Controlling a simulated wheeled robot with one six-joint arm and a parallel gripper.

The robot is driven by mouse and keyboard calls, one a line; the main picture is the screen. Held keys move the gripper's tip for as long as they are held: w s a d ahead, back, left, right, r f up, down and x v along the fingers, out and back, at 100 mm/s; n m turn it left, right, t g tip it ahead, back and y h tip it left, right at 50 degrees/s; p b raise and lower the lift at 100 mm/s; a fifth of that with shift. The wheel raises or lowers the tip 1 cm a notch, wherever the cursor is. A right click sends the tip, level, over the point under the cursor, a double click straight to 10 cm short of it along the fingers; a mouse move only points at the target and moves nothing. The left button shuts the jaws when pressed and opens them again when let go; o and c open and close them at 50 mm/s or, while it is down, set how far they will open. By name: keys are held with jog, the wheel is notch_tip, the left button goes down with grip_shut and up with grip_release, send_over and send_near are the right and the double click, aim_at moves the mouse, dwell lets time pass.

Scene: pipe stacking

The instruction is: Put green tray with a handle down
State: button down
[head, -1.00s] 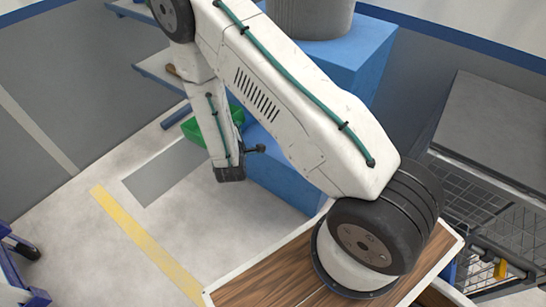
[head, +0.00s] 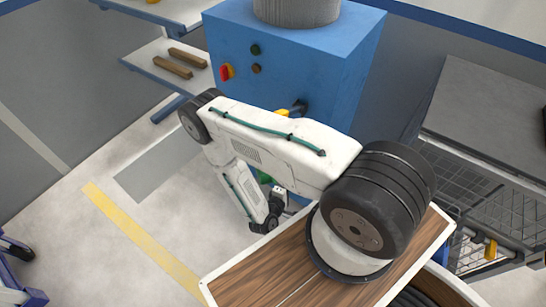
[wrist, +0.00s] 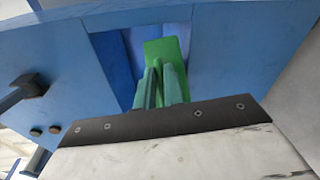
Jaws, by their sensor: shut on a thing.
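The green tray shows in the wrist view as a green panel (wrist: 165,52) just past my fingertips. My gripper (wrist: 160,75) has its two teal fingers shut on a green part of it. In the head view only a small patch of the green tray (head: 265,179) shows, between my arm and the blue cabinet. My arm hides the rest of the tray and my fingers there. I cannot tell whether the tray touches anything below it.
A blue cabinet (head: 285,65) with a red-and-yellow switch stands close behind my arm. Shelves (head: 165,60) with wooden blocks are at the back left. A wire-sided cart (head: 490,180) stands at right.

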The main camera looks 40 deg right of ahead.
jog(key=w+d, duration=0.1)
jog(key=w, duration=0.3)
jog(key=w+d, duration=0.1)
jog(key=w, duration=0.3)
jog(key=w+d+f, duration=0.1)
jog(key=w, duration=0.3)
jog(key=shift+w+d+f, duration=0.1)
jog(key=shift+w+d, duration=0.2)
jog(key=shift+w+d+f, duration=0.1)
jog(key=shift+w+f, duration=0.1)
jog(key=shift+f, duration=0.7)
jog(key=shift+w+f, duration=0.15)
jog(key=shift+f, duration=0.75)
jog(key=c, duration=1.5)
grip_release()
